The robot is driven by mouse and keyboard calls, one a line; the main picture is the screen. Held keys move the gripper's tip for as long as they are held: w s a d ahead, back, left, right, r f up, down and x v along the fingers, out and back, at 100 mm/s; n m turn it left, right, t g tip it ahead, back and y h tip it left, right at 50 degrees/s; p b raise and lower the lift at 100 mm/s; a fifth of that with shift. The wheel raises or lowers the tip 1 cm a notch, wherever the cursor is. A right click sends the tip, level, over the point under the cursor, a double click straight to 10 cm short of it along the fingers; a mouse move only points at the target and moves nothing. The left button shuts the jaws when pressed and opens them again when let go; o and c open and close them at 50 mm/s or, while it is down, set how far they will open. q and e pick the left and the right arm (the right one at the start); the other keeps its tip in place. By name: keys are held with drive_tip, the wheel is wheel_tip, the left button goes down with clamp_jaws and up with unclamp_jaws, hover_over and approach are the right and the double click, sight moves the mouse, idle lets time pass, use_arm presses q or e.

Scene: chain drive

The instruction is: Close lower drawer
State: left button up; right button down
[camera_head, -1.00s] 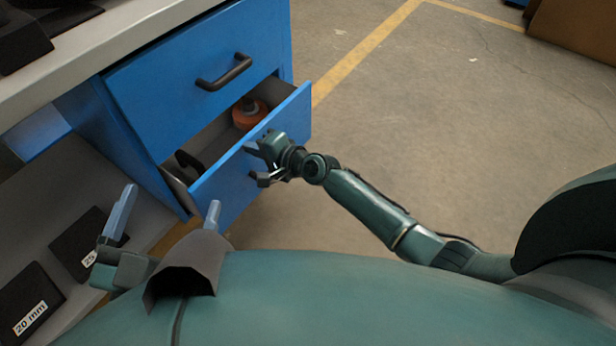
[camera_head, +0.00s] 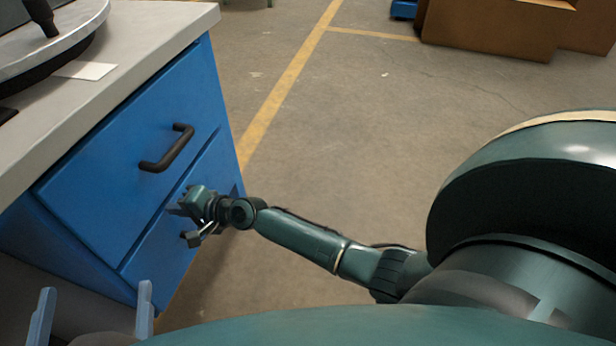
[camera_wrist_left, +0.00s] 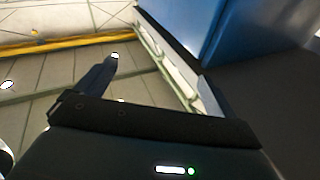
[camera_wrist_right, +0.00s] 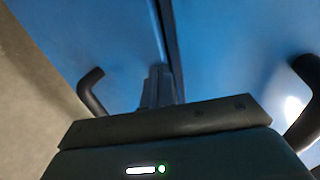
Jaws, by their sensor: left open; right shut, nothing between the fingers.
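The lower drawer (camera_head: 155,262) is a blue front below the upper drawer (camera_head: 120,165). It looks flush with the cabinet, and its inside is hidden. My right gripper (camera_head: 177,209) is shut and empty, with its fingertips at or very near the drawer front; contact is unclear. In the right wrist view its shut fingers (camera_wrist_right: 160,86) point at the seam between the drawers, between the lower handle (camera_wrist_right: 92,92) and the upper handle (camera_wrist_right: 304,100). My left gripper (camera_head: 94,298) is open and empty at the lower left, apart from the drawers.
The grey worktop (camera_head: 150,52) overhangs the cabinet and carries a round dark-based object (camera_head: 60,50). Open floor (camera_head: 340,130) with a yellow line lies right of the cabinet. Cardboard boxes (camera_head: 495,28) stand far back.

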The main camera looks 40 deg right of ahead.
use_arm(q)
drive_tip(key=shift+r, duration=0.25)
use_arm(e)
drive_tip(key=shift+w+a+r, duration=0.15)
drive_tip(key=shift+r, duration=0.1)
use_arm(q)
drive_tip(key=a+p, duration=0.1)
drive_tip(key=p, duration=0.3)
drive_tip(key=shift+f+m+y, duration=0.15)
drive_tip(key=shift+m+y, duration=0.25)
use_arm(e)
drive_tip(key=v, duration=1.3)
drive_tip(key=shift+s+d+f, duration=0.25)
